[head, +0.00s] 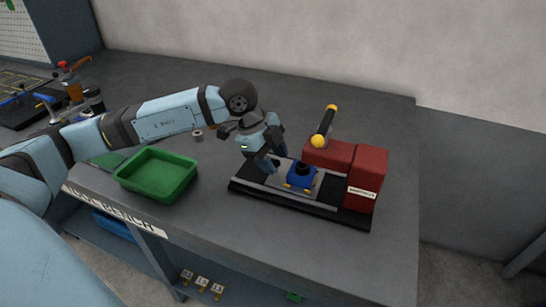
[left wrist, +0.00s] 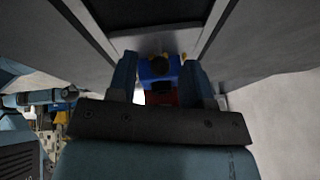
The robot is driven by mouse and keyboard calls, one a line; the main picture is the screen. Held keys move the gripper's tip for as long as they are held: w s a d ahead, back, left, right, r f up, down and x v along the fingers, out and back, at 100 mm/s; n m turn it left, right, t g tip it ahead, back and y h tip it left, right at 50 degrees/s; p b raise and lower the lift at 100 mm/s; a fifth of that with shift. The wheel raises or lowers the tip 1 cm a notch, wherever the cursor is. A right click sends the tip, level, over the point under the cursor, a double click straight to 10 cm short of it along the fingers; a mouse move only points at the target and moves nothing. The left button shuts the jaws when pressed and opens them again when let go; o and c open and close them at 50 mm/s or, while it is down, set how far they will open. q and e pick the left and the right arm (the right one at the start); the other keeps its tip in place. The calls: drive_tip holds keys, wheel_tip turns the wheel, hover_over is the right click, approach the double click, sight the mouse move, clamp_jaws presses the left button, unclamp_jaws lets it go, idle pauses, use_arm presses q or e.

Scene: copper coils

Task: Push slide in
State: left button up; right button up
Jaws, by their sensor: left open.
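The slide is a blue block (head: 302,177) with a black knob and small yellow parts. It sits on the grey track of a black base (head: 330,213), just left of a red housing (head: 366,174). My left gripper (head: 273,163) is open, low over the track at the left side of the slide. In the left wrist view the blue block (left wrist: 151,74) shows between and beyond the two spread fingers. Whether a finger touches it I cannot tell. My right gripper is not in view.
A lever with yellow ends (head: 324,127) rises above the red housing. A green tray (head: 157,174) stands left of the base. A small metal ring (head: 197,135) lies behind the tray. Tools and bottles crowd the far left. The bench right of the housing is clear.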

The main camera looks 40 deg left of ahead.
sight(293, 167)
use_arm(q)
clamp_jaws()
drive_tip(key=shift+w+d+p, duration=0.25)
drive_tip(key=shift+d+p, duration=0.05)
drive_tip(key=shift+d, duration=0.65)
drive_tip(key=shift+w+d+p, duration=0.2)
drive_tip(key=shift+d+p, duration=0.05)
drive_tip(key=shift+d, duration=0.7)
unclamp_jaws()
drive_tip(key=shift+d, duration=0.15)
drive_tip(key=shift+r, duration=0.1)
drive_tip(key=shift+a+r, duration=0.25)
drive_tip(key=p+v, duration=0.2)
drive_tip(key=v, duration=1.1)
drive_tip(key=shift+s, duration=0.1)
